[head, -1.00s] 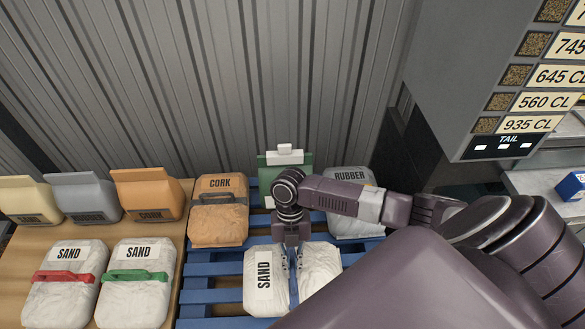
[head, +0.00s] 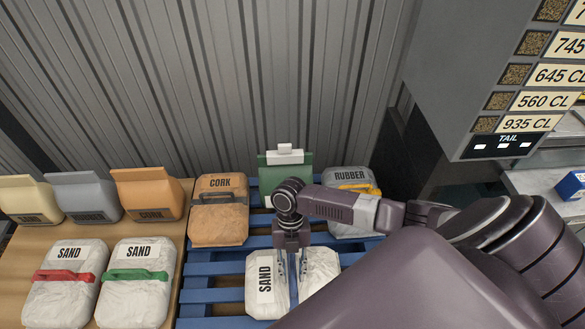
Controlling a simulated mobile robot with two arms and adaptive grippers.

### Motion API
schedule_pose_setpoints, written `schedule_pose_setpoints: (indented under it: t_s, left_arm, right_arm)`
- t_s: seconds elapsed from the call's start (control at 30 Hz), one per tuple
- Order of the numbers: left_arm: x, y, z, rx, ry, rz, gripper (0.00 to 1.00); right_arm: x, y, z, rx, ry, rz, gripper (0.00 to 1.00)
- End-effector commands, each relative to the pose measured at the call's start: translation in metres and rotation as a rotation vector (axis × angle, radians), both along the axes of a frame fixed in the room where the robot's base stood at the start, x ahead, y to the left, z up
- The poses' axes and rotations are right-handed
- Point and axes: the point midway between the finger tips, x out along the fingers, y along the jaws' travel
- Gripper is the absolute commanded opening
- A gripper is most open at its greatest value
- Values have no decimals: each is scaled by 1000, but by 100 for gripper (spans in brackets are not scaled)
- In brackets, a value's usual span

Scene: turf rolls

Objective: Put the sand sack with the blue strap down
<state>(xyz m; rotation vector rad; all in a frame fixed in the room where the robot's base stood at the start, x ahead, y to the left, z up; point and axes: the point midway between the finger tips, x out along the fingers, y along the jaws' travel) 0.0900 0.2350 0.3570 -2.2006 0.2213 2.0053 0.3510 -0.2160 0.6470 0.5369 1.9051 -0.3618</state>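A white sand sack (head: 264,299) lies on the blue pallet (head: 208,296), label up, at the front. My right gripper (head: 293,277) points down over the middle of this sack, its two fingers spread apart. The fingertips are low at the sack's top; whether they touch it I cannot tell. My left gripper is not in view.
Sand sacks with red (head: 62,303) and green (head: 139,301) straps lie on the wooden surface at left. My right arm hides the front right.

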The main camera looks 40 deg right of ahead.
Motion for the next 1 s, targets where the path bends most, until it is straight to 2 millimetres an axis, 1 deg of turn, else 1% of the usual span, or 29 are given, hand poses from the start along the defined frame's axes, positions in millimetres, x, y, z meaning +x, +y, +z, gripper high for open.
schedule_pose_setpoints:
  t_s: [0.17,0.27,0.37,0.7,0.83,1.0]
  left_arm:
    - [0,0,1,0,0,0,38]
    - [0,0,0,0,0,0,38]
    - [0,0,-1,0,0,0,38]
    - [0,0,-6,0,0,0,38]
    - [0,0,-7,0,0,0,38]
    - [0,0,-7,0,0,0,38]
  right_arm:
    - [0,0,1,0,0,0,26]
    - [3,-2,6,-1,-2,0,26]
    - [8,-5,19,-1,-4,0,26]
    - [31,-18,85,-1,-4,1,26]
    - [37,-22,101,0,-2,0,26]
    - [39,-24,111,0,-1,1,26]
